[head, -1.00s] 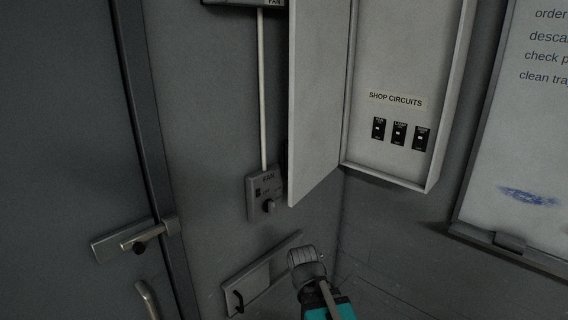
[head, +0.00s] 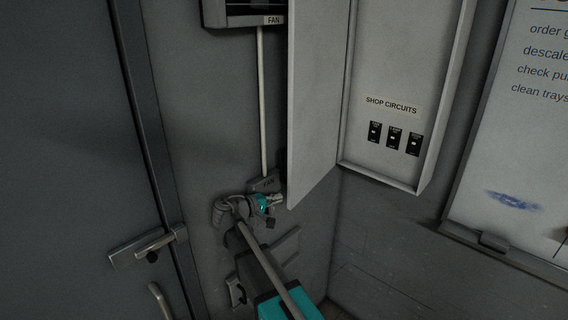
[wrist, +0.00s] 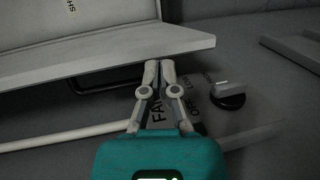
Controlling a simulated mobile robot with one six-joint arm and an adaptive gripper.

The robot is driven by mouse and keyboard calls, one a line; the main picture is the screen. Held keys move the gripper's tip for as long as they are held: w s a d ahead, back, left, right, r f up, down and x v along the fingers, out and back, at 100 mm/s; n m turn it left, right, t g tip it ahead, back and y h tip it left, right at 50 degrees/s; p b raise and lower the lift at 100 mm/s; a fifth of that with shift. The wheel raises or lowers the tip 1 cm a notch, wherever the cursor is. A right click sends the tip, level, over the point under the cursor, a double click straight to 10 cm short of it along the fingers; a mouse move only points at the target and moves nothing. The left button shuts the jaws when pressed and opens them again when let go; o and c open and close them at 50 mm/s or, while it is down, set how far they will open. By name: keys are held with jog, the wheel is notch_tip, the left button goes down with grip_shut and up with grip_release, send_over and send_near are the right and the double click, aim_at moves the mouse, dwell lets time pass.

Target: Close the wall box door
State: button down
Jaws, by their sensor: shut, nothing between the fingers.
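The wall box (head: 385,150) is open in the head view, showing a panel labelled SHOP CIRCUITS with three black switches. Its pale door (head: 315,105) swings out to the left, hinged on the box's left side. My gripper (head: 281,198) is shut and empty beside the lower free corner of the door. In the wrist view the closed fingertips (wrist: 158,64) are near the door's edge (wrist: 165,46); I cannot tell whether they touch. A black handle (wrist: 95,88) shows at the door's outer side, partly hidden by the door.
A fan control (head: 263,184) is on the wall behind my gripper, mostly hidden; its knob (wrist: 228,96) shows in the wrist view. A pale conduit (head: 262,100) runs up to a fan unit (head: 243,14). A whiteboard (head: 520,130) hangs at right, a latched door (head: 75,150) stands at left.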

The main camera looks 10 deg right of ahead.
jog(key=a+r, duration=0.1)
jog(key=w+a+r+t, duration=0.1)
jog(key=r, duration=0.1)
jog(key=w+a+r+n+t+h+p, duration=0.1)
jog(key=a+r, duration=0.1)
jog(key=shift+w+r, duration=0.2)
jog(key=shift+w, duration=0.05)
jog(key=shift+d, duration=0.2)
jog(key=x, duration=0.9)
jog(key=shift+w+d, duration=0.25)
jog(key=shift+d, duration=0.05)
